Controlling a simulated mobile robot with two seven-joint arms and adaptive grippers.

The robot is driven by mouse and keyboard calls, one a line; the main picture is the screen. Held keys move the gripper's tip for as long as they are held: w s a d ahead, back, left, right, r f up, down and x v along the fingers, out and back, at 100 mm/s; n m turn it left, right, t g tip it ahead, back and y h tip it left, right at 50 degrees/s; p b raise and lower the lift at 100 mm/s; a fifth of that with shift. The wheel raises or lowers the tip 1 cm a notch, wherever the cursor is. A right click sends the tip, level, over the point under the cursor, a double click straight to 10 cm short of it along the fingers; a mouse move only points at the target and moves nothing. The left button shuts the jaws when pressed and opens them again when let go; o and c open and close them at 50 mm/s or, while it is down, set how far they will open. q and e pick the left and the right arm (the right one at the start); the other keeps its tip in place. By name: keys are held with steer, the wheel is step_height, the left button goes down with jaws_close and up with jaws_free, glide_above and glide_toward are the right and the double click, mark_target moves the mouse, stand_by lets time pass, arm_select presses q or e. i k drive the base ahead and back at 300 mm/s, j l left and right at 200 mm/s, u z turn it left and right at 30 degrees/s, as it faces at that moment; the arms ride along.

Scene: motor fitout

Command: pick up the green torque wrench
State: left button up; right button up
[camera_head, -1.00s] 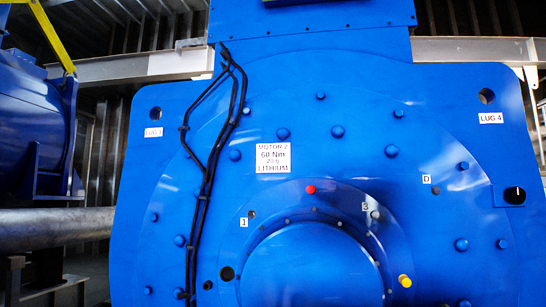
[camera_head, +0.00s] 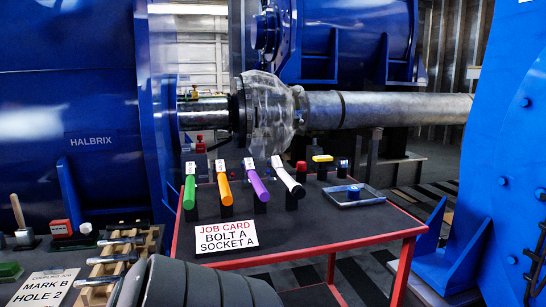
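The green torque wrench (camera_head: 189,191) is the leftmost of a row of coloured-handled tools at the left of a dark table. A white tag is at its far end, and its handle points toward me. Beside it, to the right, are an orange tool (camera_head: 224,188), a purple tool (camera_head: 257,186) and a white tool (camera_head: 288,178), each on a black holder. Neither of my grippers is in view. A dark grey rounded shape, perhaps part of my own body, covers the bottom centre, in front of the table.
A small tray (camera_head: 370,201) lies at the right. The red-edged table (camera_head: 340,232) has bare room at front right. A wooden rack (camera_head: 120,262) with metal tools is at left. Blue machines stand behind and right.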

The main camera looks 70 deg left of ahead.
mark_target(191, 187)
steer(key=u, duration=2.6)
